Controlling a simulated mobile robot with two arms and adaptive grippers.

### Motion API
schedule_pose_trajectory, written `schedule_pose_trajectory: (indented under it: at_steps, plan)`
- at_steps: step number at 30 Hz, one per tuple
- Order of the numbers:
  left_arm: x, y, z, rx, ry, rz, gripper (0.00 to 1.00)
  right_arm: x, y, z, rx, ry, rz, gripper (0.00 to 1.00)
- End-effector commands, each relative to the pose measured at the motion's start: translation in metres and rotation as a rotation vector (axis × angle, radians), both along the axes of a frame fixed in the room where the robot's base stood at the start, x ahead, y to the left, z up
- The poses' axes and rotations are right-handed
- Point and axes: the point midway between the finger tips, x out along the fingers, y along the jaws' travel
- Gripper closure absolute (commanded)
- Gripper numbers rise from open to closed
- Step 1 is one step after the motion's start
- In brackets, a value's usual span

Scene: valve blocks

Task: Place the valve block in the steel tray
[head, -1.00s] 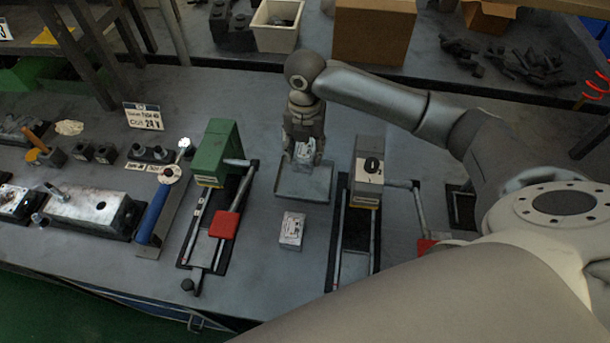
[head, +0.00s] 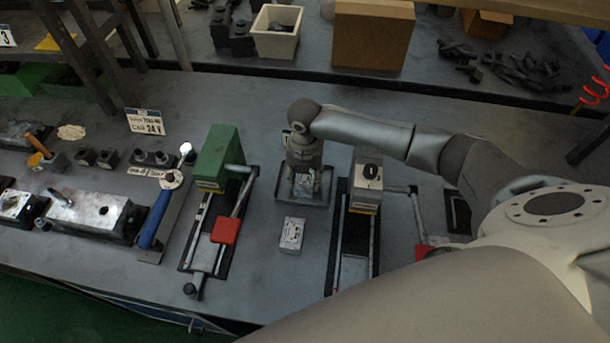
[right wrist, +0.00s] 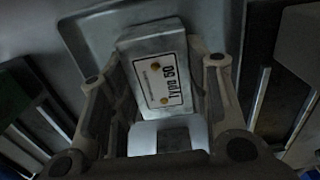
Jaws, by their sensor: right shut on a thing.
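My right gripper (head: 304,186) is shut on a metal valve block (head: 304,181). In the right wrist view the block (right wrist: 160,75) sits between the two fingers, its white "Type 50" label and brass screws facing the camera. The steel tray (head: 322,200) is a shallow grey tray on the bench, with the gripper and block over it. The tray's floor and rim (right wrist: 80,40) show behind the block in the right wrist view. I cannot tell whether the block touches the tray floor. A second, similar block (head: 291,234) lies on the bench in front of the tray. My left gripper is not in view.
A green-headed fixture (head: 217,160) with a red handle stands left of the tray. A grey-headed fixture (head: 367,180) stands close on its right. A blue-handled tool (head: 155,220) lies further left. A white bin (head: 275,35) and a cardboard box (head: 372,35) stand behind.

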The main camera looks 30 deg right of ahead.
Motion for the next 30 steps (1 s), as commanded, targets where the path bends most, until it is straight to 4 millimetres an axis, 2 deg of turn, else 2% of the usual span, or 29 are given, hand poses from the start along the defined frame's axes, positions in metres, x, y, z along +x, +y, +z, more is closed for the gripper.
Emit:
schedule_pose_trajectory:
  at_steps: [1,2,6,16,20,30]
  plan:
    - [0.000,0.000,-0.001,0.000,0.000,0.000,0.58,0.000,0.000,-0.002,0.001,-0.001,0.000,0.93]
    - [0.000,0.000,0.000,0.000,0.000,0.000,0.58,0.000,0.000,-0.002,0.000,0.001,0.000,0.53]
    - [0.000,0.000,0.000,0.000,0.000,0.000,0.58,0.000,0.000,-0.002,0.000,0.001,0.000,0.35]
    - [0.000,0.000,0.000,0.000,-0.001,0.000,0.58,0.000,0.000,-0.001,0.001,0.001,0.000,0.34]
    - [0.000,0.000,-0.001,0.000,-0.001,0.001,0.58,0.001,0.000,0.009,0.002,-0.001,0.000,0.34]
    - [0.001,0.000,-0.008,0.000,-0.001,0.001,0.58,0.002,0.000,0.078,0.001,-0.005,0.000,0.34]
